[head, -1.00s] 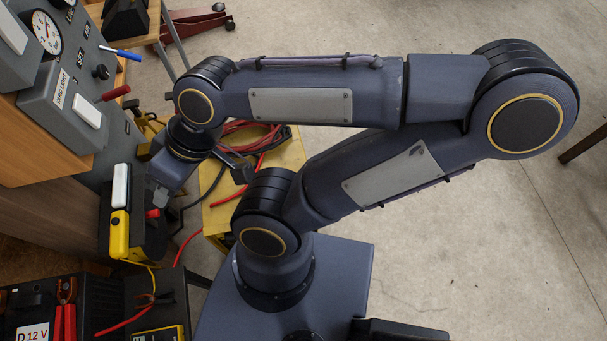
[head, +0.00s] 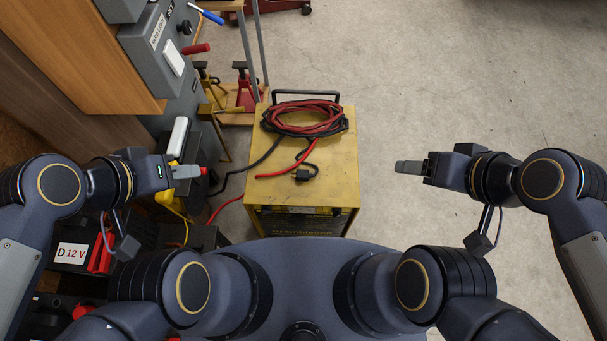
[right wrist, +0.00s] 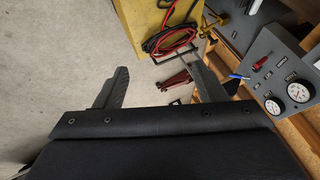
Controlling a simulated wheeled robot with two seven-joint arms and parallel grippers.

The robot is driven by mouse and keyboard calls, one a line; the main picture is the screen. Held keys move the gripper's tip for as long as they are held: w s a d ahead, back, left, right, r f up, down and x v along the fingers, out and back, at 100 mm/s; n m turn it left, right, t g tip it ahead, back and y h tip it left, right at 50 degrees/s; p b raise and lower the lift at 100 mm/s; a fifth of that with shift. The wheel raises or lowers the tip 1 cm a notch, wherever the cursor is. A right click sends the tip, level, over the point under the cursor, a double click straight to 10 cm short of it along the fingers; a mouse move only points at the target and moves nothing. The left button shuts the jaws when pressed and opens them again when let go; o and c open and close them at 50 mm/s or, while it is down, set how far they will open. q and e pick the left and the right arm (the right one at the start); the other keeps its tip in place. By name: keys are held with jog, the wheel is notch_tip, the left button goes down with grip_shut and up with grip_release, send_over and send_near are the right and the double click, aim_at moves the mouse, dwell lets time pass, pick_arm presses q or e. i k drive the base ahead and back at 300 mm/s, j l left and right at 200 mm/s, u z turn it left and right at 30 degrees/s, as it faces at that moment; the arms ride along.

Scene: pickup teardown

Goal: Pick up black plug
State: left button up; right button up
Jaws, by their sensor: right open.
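The black plug (head: 302,175) lies on the front part of the yellow cabinet's top, at the end of a black cable. My left gripper (head: 203,171) is left of the cabinet, apart from the plug. Its fingers are seen edge-on, so I cannot tell whether they are open. A red tip shows right at its fingertips; I cannot tell whether it is held. My right gripper (head: 398,167) is right of the cabinet, open and empty. In the right wrist view its two fingers (right wrist: 158,62) stand wide apart, and the plug cannot be made out there.
The yellow cabinet (head: 263,205) carries a coil of red and black cables (head: 305,118) and a dark handle at its back. A grey panel (head: 178,95) with switches stands at the left. Black battery boxes are at the lower left. The floor (head: 450,80) at the right is clear.

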aim_at(302, 176)
jog(key=u, duration=0.5)
jog(key=k+u, duration=0.1)
jog(key=u, duration=0.85)
jog(key=k+u, duration=0.1)
jog(key=u, duration=0.9)
jog(key=k+u, duration=0.1)
jog(key=u, duration=0.4)
jog(key=j+u, duration=0.1)
jog(key=u, duration=0.85)
jog(key=k+z, duration=0.15)
jog(key=z, duration=3.35)
jog(key=u, duration=1.35)
jog(key=k+l+u, duration=0.15)
jog(key=l+u, duration=0.2)
jog(key=k+l+u, duration=0.45)
jog(key=l+u, duration=0.2)
